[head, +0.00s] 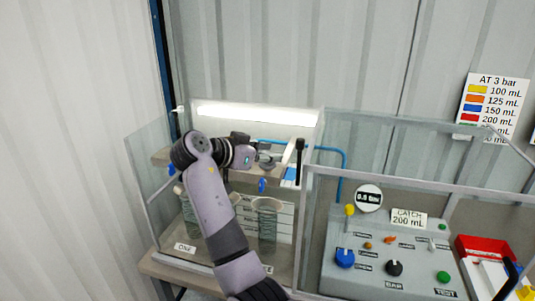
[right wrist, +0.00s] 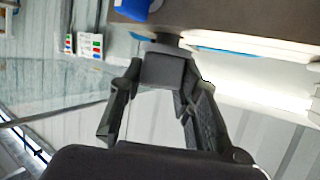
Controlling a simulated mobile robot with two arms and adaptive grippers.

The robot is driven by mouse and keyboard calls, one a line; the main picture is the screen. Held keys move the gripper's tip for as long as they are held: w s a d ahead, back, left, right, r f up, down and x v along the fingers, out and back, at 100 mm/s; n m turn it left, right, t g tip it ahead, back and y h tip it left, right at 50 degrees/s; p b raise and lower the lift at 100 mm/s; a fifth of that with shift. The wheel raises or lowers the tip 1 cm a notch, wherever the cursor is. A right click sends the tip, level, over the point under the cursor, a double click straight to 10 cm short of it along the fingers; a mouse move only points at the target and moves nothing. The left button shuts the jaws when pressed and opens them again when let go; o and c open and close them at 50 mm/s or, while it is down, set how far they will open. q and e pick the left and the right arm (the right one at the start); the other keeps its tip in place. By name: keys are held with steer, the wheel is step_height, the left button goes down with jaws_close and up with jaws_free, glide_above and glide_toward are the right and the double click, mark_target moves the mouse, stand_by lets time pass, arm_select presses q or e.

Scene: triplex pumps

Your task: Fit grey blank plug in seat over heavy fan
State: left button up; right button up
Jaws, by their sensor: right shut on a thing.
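My right gripper (head: 267,161) reaches into the clear-walled booth at the level of the brown beam (head: 161,157). In the right wrist view my right gripper (right wrist: 164,78) is shut on a dark grey block-like piece, the grey blank plug (right wrist: 165,69), held between the fingertips. A dark round part shows just past the plug, by the beam; I cannot tell whether they touch. Blue nozzle-like parts hang under the beam, one near the gripper (head: 262,185). I cannot tell which spot is the seat over the heavy fan. My left gripper is not in view.
Ribbed tubes (head: 267,222) stand below the beam. Clear panels and a middle post (head: 303,200) bound the booth. A bright lamp (head: 257,115) is at its back. At the right are a grey control panel (head: 375,255), a red tray (head: 482,247) and a colour chart (head: 492,103).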

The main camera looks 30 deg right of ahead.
steer(key=shift+f+b, duration=0.3)
steer(key=shift+f, duration=0.2)
steer(key=o, duration=1.2)
steer(key=shift+r, duration=0.1)
steer(key=v, duration=0.7)
steer(key=shift+a+r, duration=0.1)
steer(key=shift+a, duration=0.1)
